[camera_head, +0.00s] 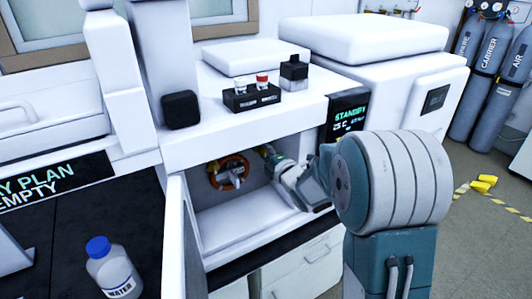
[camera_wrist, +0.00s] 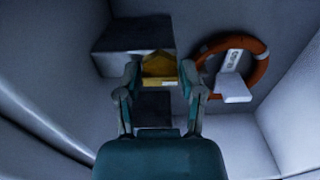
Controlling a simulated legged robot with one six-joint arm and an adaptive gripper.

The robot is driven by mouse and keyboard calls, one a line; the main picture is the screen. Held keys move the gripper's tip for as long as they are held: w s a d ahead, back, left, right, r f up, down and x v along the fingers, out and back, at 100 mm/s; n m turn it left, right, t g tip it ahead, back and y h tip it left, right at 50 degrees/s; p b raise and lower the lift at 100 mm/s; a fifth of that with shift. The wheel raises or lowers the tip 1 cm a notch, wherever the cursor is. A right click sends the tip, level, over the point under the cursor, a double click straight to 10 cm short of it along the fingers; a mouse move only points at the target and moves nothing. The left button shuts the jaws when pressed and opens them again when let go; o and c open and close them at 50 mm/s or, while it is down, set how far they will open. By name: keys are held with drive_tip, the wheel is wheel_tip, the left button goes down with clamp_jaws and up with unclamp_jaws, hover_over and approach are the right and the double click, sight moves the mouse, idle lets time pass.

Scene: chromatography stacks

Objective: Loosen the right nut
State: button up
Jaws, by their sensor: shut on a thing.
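A yellow brass nut (camera_wrist: 160,70) sits at the back of the open oven compartment (camera_head: 215,215). My gripper (camera_wrist: 160,80) is shut on this nut, one finger on each side, in the wrist view. In the head view my gripper (camera_head: 272,158) reaches into the compartment from the right, and only a bit of the nut (camera_head: 265,150) shows at its tips. An orange ring-shaped coil (camera_wrist: 264,70) with a white tag hangs beside the nut; it also shows left of my gripper in the head view (camera_head: 214,180).
A dark block (camera_wrist: 125,45) is behind the nut. The open oven door (camera_head: 175,235) stands at the compartment's left. A water bottle (camera_head: 112,270) stands on the dark bench at left.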

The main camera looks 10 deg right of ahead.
drive_tip(key=shift+s+a+f, duration=0.1)
drive_tip(key=shift+f, duration=0.2)
drive_tip(key=o, duration=1)
drive_tip(key=shift+c, duration=0.2)
drive_tip(key=shift+o, duration=0.6)
drive_tip(key=shift+r, duration=0.1)
drive_tip(key=v, duration=1.1)
drive_tip(key=shift+s, duration=0.35)
